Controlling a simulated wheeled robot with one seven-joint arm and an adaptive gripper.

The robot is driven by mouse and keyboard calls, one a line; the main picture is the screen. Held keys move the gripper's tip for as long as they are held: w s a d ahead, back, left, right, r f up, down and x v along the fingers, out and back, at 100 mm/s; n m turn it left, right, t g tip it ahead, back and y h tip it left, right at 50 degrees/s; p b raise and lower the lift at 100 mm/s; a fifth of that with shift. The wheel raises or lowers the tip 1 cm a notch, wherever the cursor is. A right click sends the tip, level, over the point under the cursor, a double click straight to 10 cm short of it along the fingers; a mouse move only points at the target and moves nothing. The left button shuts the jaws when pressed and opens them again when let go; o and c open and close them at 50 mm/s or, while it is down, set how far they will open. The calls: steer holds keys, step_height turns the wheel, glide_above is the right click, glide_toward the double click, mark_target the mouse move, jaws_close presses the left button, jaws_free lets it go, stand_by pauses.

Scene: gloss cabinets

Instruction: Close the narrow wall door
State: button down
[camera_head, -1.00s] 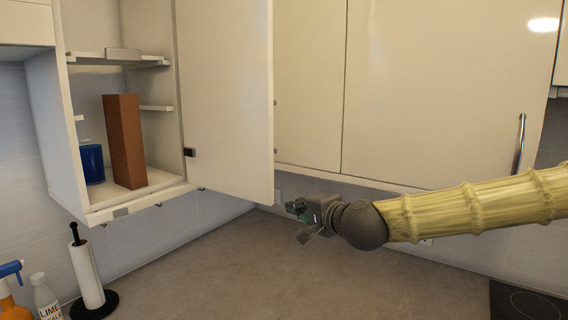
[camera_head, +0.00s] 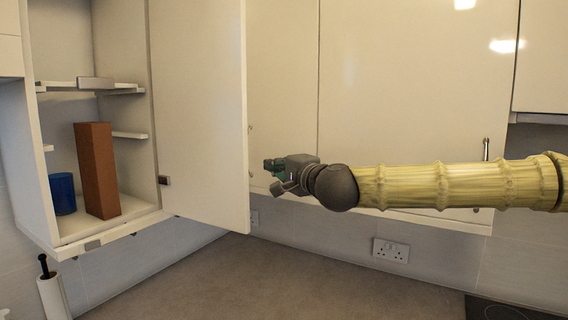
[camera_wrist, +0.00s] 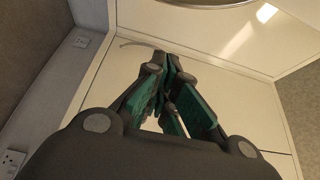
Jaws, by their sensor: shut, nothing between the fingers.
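The narrow wall door (camera_head: 200,110) stands open, swung out from the wall cabinet (camera_head: 30,170) at the left of the head view. My gripper (camera_head: 268,176) is shut and empty. It shows just to the right of the door's free edge in the picture, in front of the closed cabinet fronts. I cannot tell whether it touches the door. In the wrist view my shut fingers (camera_wrist: 170,85) point toward pale glossy panels, and a thin curved handle shows near the fingertips.
Inside the open cabinet stand a brown box (camera_head: 97,170) and a blue container (camera_head: 63,193). Closed glossy cabinet doors (camera_head: 400,90) are behind my arm. The worktop (camera_head: 270,285) below is largely clear, with a paper roll (camera_head: 53,295) at the left.

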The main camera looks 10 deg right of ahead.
steer(key=a+p, duration=0.3)
steer(key=a, duration=0.1)
steer(key=shift+w+a, duration=0.2)
stand_by(0.3)
steer(key=shift+s+a, duration=0.1)
steer(key=shift+s, duration=0.1)
